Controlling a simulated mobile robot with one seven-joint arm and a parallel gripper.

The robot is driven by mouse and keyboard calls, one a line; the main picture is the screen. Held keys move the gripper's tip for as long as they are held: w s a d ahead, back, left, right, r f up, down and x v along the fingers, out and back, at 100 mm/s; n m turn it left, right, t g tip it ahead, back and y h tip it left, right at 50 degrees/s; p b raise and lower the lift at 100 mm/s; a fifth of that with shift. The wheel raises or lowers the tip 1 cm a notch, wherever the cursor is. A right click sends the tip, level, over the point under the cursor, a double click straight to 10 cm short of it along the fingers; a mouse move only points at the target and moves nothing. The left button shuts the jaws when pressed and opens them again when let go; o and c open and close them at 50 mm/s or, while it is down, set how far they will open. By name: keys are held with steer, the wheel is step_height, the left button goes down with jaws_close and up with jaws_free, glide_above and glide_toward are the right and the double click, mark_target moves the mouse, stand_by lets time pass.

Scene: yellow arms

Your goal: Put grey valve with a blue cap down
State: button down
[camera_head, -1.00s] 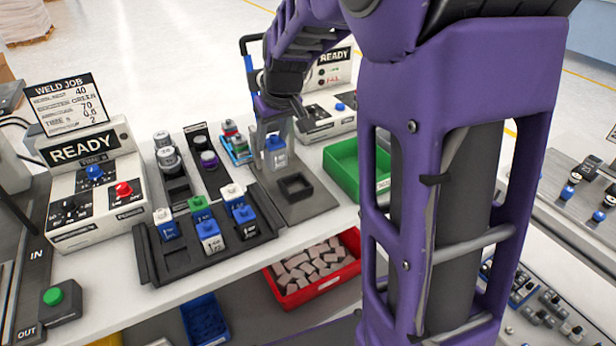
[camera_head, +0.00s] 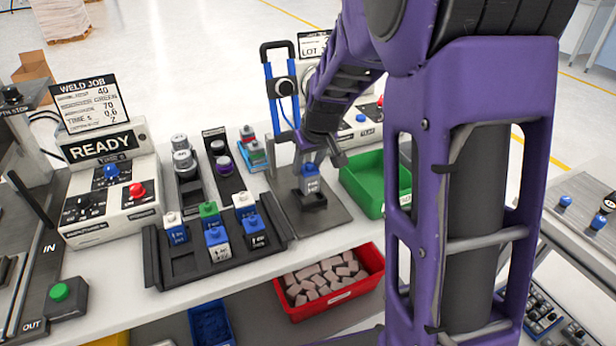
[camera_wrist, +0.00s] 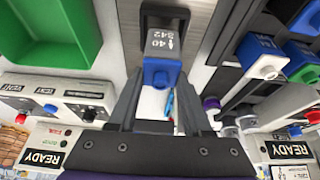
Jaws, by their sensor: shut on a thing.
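The grey valve with a blue cap (camera_head: 311,185) is upright between the fingers of my gripper (camera_head: 311,170). My gripper (camera_wrist: 160,78) is shut on it near the blue cap. In the wrist view the valve (camera_wrist: 162,44) shows its grey marked face, with the blue cap towards me. The valve's lower end is at the black square holder (camera_head: 313,202) on a grey metal plate (camera_head: 332,221). I cannot tell whether it is seated inside or just over the holder. Part of the holder (camera_wrist: 165,15) shows behind the valve in the wrist view.
A black rack (camera_head: 185,267) with several blue, green and white capped valves stands to the left. A green bin (camera_head: 362,200) is close on the right. A blue-framed stand (camera_head: 268,75) is behind my gripper. A red bin (camera_head: 325,308) of pale pieces is below the table.

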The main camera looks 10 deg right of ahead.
mark_target(310, 170)
steer(key=shift+f, duration=1.55)
steer(key=shift+f, duration=0.1)
steer(key=shift+f+b, duration=0.15)
steer(key=shift+b, duration=0.3)
steer(key=shift+c, duration=1.7)
jaws_free()
steer(key=shift+r, duration=0.25)
steer(key=shift+r+p, duration=0.25)
steer(key=shift+p, duration=0.15)
steer(key=p+v, duration=0.1)
steer(key=v, duration=1)
steer(key=shift+s+r, duration=0.2)
steer(key=shift+r, duration=0.05)
